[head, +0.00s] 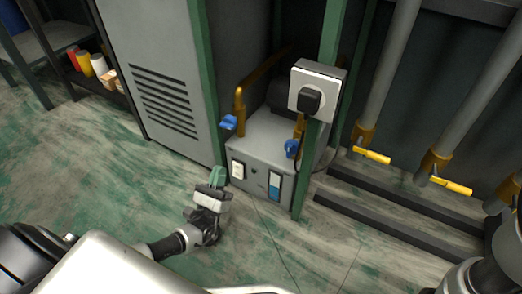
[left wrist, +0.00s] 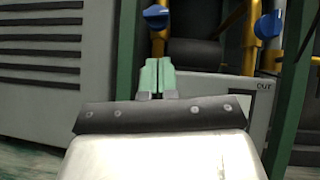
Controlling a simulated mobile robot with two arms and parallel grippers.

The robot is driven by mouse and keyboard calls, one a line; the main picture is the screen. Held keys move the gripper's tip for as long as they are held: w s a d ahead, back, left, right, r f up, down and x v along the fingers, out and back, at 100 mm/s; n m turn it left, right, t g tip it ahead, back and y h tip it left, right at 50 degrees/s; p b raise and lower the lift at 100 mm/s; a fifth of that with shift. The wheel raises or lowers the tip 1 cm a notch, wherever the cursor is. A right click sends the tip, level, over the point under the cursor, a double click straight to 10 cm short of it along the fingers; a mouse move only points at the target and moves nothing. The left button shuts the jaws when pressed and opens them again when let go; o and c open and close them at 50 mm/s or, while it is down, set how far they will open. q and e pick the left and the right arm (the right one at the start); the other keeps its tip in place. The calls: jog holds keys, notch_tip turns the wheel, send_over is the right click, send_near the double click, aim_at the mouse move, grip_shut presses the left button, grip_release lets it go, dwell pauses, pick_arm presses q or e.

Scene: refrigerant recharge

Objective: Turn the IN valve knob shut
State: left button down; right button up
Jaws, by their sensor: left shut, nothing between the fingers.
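The grey recovery machine (head: 245,160) stands on the floor with two brass pipes, each bearing a blue valve knob. The left knob (head: 229,122) also shows at the top of the left wrist view (left wrist: 156,16). The right knob (head: 291,148) sits by an "OUT" label (left wrist: 263,86), so the left one appears to be the IN knob; its own label is not visible. My left gripper (head: 217,176) is shut and empty, its green fingertips (left wrist: 157,78) together, in front of the machine's left front corner, below and apart from the left knob. My right gripper is not in view.
A green post (head: 325,60) carries a socket with a black plug (head: 309,98), close to the right knob. A grey cabinet (head: 160,70) stands left of the machine. Pipes with yellow-handled valves (head: 372,155) stand to the right. Floor in front is clear.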

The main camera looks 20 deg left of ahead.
aim_at(233, 127)
pick_arm(q)
jog(key=shift+m+t+h, duration=0.3)
jog(key=shift+m+h, duration=0.1)
jog(key=b+x, duration=0.1)
jog(key=x, duration=0.3)
jog(key=b+x, duration=0.2)
jog(key=x, duration=0.2)
jog(key=shift+w+d+r, duration=0.15)
jog(key=shift+d+r, duration=0.05)
jog(key=shift+r, duration=0.05)
jog(key=shift+w+r, duration=0.45)
jog(key=shift+r, duration=0.05)
